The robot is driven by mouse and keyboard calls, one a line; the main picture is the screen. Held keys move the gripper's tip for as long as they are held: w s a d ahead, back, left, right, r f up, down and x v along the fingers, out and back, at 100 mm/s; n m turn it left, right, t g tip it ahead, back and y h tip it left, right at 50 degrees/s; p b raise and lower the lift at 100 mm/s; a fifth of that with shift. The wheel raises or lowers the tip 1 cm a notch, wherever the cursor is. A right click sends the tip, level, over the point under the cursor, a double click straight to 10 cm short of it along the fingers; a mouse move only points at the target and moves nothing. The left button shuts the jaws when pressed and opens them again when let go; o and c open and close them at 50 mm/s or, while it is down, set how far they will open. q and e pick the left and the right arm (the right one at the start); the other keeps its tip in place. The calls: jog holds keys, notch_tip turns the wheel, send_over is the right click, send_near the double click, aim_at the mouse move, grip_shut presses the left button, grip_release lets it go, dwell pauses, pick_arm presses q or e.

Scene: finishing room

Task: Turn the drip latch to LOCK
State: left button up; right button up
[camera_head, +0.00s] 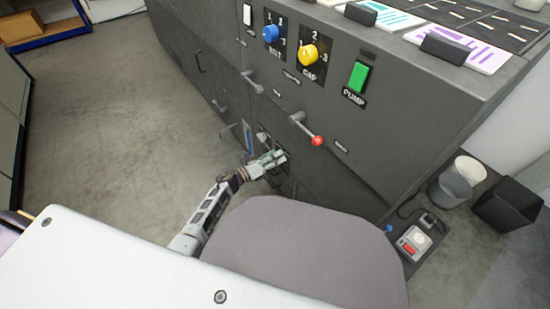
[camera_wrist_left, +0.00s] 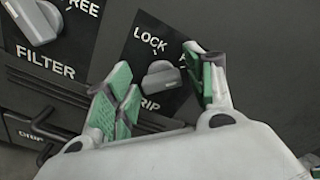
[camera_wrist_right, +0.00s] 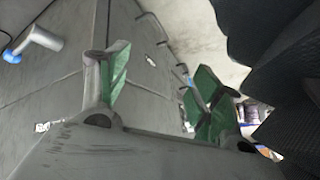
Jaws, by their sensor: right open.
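The drip latch (camera_wrist_left: 162,77) is a grey knob on a black plate. Its handle lies roughly sideways, with the word LOCK above it and a partly hidden label starting with A at its right. The DRIP label below is partly covered. My left gripper (camera_wrist_left: 158,88) is open, its green-padded fingers on either side of the latch; I cannot tell whether they touch it. In the head view my left gripper (camera_head: 272,160) is at the cabinet's lower front and hides the latch. My right gripper (camera_wrist_right: 162,75) is open and empty, and is seen only in its own wrist view.
The filter knob (camera_wrist_left: 36,22) is up and left of the drip latch, with a dark bar handle (camera_wrist_left: 45,130) below. On the cabinet (camera_head: 380,130), a red-tipped lever (camera_head: 316,140) sticks out right of my left gripper. Open floor (camera_head: 120,110) lies left.

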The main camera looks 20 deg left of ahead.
pick_arm(q)
jog(key=c, duration=0.8)
jog(key=shift+o, duration=0.2)
pick_arm(e)
jog(key=shift+w, duration=0.1)
pick_arm(q)
jog(key=shift+n, duration=0.3)
pick_arm(e)
jog(key=shift+r, duration=0.15)
pick_arm(q)
jog(key=n+p, duration=0.1)
jog(key=n, duration=0.4)
jog(key=n+p, duration=0.2)
jog(key=n, duration=0.4)
jog(key=f+n+p, duration=0.1)
jog(key=n+p, duration=0.1)
jog(key=n, duration=0.4)
pick_arm(e)
notch_tip(320, 180, up, 6)
jog(key=d+g+h, duration=0.1)
jog(key=shift+s+d+r+n, duration=0.15)
jog(key=shift+s+d+n, duration=0.1)
jog(key=shift+n, duration=0.05)
pick_arm(q)
jog(key=shift+n, duration=0.3)
pick_arm(e)
jog(key=shift+w+a+r, duration=0.15)
jog(key=shift+a, duration=0.05)
